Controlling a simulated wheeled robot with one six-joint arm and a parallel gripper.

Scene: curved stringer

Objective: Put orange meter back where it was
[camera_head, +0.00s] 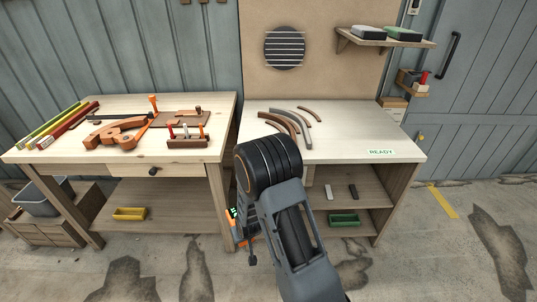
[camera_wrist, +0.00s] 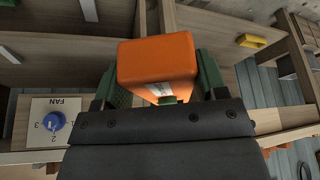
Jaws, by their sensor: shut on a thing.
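The orange meter (camera_wrist: 157,60) is an orange block in the wrist view, held between the green fingers of my gripper (camera_wrist: 158,88). The gripper is shut on it, and a pale face with a dark green part shows under its near edge. In the head view my gripper (camera_head: 238,222) hangs low in front of the gap between the two benches. My arm hides most of it there, and only a little orange (camera_head: 255,239) shows beside it. I cannot tell which spot the meter came from.
The left bench (camera_head: 55,152) holds pencils, wooden parts and a tool rack. The right bench (camera_head: 350,142) holds curved strips and a READY label (camera_head: 381,152). Yellow (camera_head: 129,213) and green (camera_head: 344,220) trays sit on lower shelves. A FAN dial (camera_wrist: 54,121) is near my gripper.

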